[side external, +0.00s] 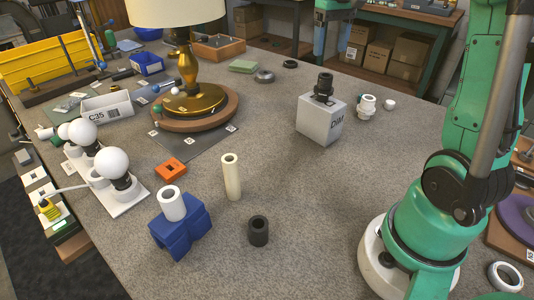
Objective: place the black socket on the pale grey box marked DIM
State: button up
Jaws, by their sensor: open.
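The black socket (324,86) stands upright on top of the pale grey box (318,124), whose side facing right is marked DIM. It has a wider dark foot resting on the box's top face and a narrower upper part. My gripper (320,54) hangs from the top edge of the view, above and apart from the socket. It is open and holds nothing. The detail of its fingers is small.
Small white parts (367,106) stand right of the box. A lamp (203,98) stands on a wooden disc to the left.

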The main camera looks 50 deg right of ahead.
notch_tip(320, 180, up, 4)
jog(key=a+f+n+t+h, duration=0.1)
jog(key=a+f+n+t, duration=0.15)
jog(key=a, duration=0.85)
jog(key=s+a+f+n+t+y, duration=0.1)
jog(key=s+a+f+n+t, duration=0.1)
jog(key=a+f, duration=0.6)
jog(key=s+a+t, duration=0.1)
jog(key=a+t, duration=0.1)
jog(key=shift+s+f+t, duration=0.15)
jog(key=shift+f+t, duration=0.2)
